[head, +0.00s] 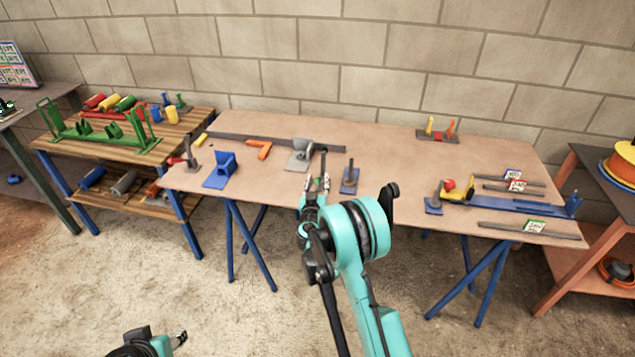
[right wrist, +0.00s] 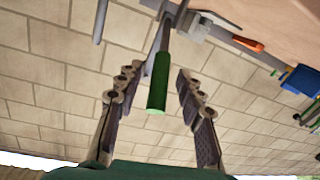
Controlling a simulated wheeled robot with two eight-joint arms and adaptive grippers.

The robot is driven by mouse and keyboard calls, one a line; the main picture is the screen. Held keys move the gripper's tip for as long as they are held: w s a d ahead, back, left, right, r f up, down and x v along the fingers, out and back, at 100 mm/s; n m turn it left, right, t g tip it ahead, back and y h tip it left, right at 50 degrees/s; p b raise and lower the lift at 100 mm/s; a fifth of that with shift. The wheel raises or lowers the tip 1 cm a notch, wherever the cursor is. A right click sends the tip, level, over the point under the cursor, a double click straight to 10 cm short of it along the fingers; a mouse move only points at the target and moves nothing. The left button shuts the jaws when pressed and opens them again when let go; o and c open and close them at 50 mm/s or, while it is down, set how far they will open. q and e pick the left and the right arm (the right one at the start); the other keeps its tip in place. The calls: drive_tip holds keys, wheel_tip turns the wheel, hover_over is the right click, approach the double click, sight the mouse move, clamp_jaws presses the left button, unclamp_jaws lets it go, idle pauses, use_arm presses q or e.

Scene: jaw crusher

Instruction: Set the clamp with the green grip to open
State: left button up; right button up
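The green grip (right wrist: 158,85) sits at the end of a grey lever in the right wrist view, its near end pointing toward my palm. The lever runs back to a grey metal clamp (head: 300,158) near the middle of the brown table. My right gripper (right wrist: 157,74) is open, with one finger on each side of the green grip and visible gaps to both. In the head view my right gripper (head: 315,186) is at the table's front edge and mostly hides the grip. My left gripper (head: 178,338) is low at the bottom left, away from the table; its finger opening is unclear.
On the brown table (head: 385,165), a blue block (head: 222,172) and an orange piece (head: 258,149) lie left of the clamp. A blue-based upright (head: 350,178) stands close on its right. A blue bar fixture (head: 510,204) lies farther right. A wooden bench (head: 75,152) holds green parts.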

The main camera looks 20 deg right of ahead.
drive_tip(key=v, duration=0.7)
drive_tip(key=shift+s+a, duration=0.2)
